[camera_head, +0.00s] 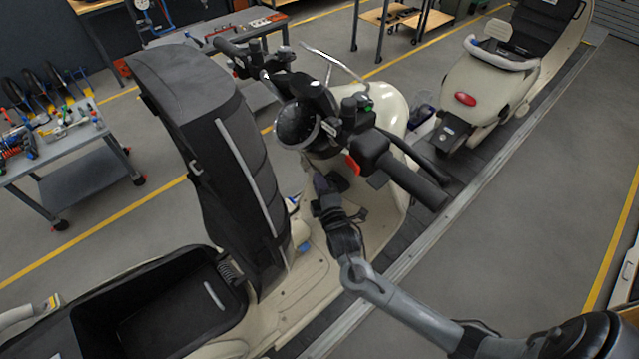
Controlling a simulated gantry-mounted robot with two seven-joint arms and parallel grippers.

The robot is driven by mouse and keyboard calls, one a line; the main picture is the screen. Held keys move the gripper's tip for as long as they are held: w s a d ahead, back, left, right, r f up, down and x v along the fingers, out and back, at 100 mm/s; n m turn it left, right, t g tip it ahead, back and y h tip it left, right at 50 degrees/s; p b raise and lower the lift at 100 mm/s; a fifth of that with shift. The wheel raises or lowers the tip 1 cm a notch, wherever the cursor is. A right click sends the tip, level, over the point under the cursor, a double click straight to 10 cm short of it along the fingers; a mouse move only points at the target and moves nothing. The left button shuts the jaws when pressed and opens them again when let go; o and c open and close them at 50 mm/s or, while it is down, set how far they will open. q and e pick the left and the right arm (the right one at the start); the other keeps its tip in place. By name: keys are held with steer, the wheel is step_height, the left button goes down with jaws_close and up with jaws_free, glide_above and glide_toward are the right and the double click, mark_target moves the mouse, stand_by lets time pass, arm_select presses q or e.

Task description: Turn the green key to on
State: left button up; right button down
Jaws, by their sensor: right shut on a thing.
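A cream scooter (388,108) stands in front of me with its black handlebar (412,180) toward the right. My right gripper (322,186) comes in from the lower right and is at the inner front panel, below the round display (298,124). It is shut, with its fingertips against the ignition area. The green key is hidden by the gripper, so its angle cannot be told. A small green spot (368,107) shows on the handlebar's switch housing. My left gripper is not in view.
The black seat (190,110) is tipped up left of my right gripper, above an open storage bin (170,312). The right handlebar grip hangs close above my wrist. Another cream scooter (490,85) stands farther along the conveyor. Tool carts (75,155) stand at the left.

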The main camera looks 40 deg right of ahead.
steer(key=c, duration=1.7)
jaws_free()
jaws_close()
steer(key=t+b, duration=0.1)
steer(key=b, duration=0.1)
steer(key=m+t+h+b, duration=0.1)
steer(key=b, duration=0.1)
steer(key=shift+r+m+h, duration=0.2)
steer(key=shift+m+h, duration=0.1)
steer(key=shift+r, duration=0.1)
